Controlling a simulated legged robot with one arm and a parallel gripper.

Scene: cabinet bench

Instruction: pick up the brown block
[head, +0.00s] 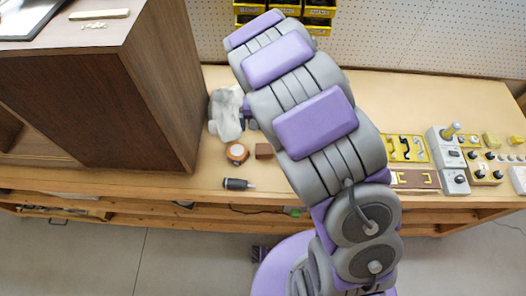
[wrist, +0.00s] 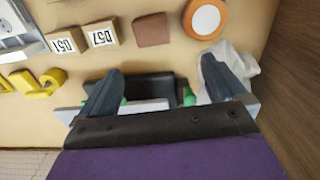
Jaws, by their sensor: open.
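The brown block (head: 263,150) lies on the wooden bench, just right of the orange-and-white round item (head: 237,152) and left of my arm. It also shows in the wrist view (wrist: 152,30), near the top, beyond my fingertips. My gripper (wrist: 160,82) is open, its two dark fingers spread wide. The block is apart from the fingers and not between them. In the head view my arm hides most of the gripper.
A crumpled white cloth (head: 226,114) lies by the dark cabinet (head: 120,90). A black-handled tool (head: 238,184) lies near the front edge. Numbered blocks (wrist: 100,35) sit left of the brown block in the wrist view. Dark and green items (wrist: 145,88) show behind the fingers.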

